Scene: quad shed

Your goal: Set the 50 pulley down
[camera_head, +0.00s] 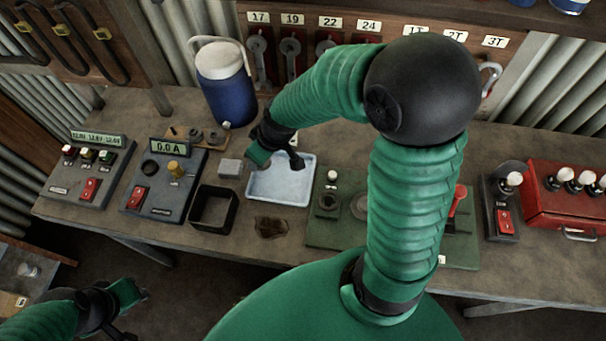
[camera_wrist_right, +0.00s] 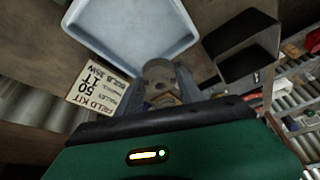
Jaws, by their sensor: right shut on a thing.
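My right gripper (camera_head: 278,162) is over the pale tray (camera_head: 262,190), near its back edge. In the right wrist view, its two fingers (camera_wrist_right: 158,88) are shut on a small grey round pulley (camera_wrist_right: 158,70). The pulley shows just off the rim of the tray (camera_wrist_right: 128,42); its height above the bench is unclear. A printed card (camera_wrist_right: 92,86) reading "FIELD KIT", "PULLEY", "50" and "1T" is beside the tray. My left gripper (camera_head: 125,312) hangs low at the bottom left, off the bench; its fingers are not clear.
A black open box (camera_head: 214,209) and a small grey block (camera_head: 230,168) stand left of the tray. A blue jug (camera_head: 225,88) stands behind. A green base (camera_head: 322,232) is at right, partly behind my arm. Meters (camera_head: 163,185) fill the left bench.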

